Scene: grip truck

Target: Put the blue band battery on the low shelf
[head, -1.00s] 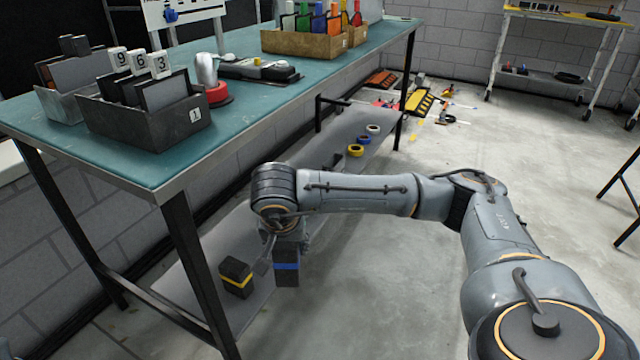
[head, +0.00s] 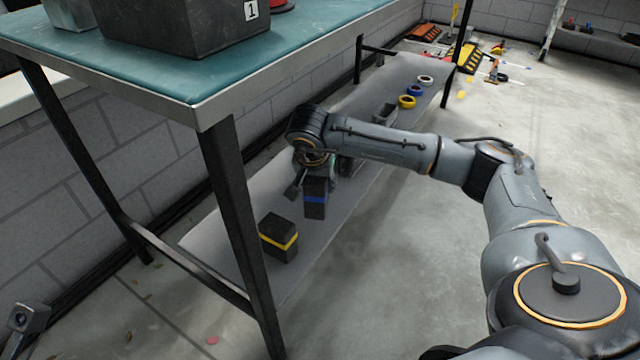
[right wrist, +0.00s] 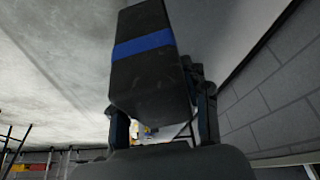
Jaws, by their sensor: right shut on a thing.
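The black battery with a blue band (head: 316,200) hangs upright in my right gripper (head: 312,176) over the low shelf (head: 262,192) in the head view. I cannot tell whether its bottom touches the shelf. In the right wrist view the blue band battery (right wrist: 148,70) fills the space between the two fingers of my right gripper (right wrist: 165,112), which are shut on it. A black battery with a yellow band (head: 279,238) stands on the shelf, left of and nearer than the held one. A grey part at the lower left edge may be my left gripper (head: 25,318); its jaws are unclear.
The green workbench top (head: 300,55) overhangs the shelf, with a black leg (head: 235,210) at the near corner.

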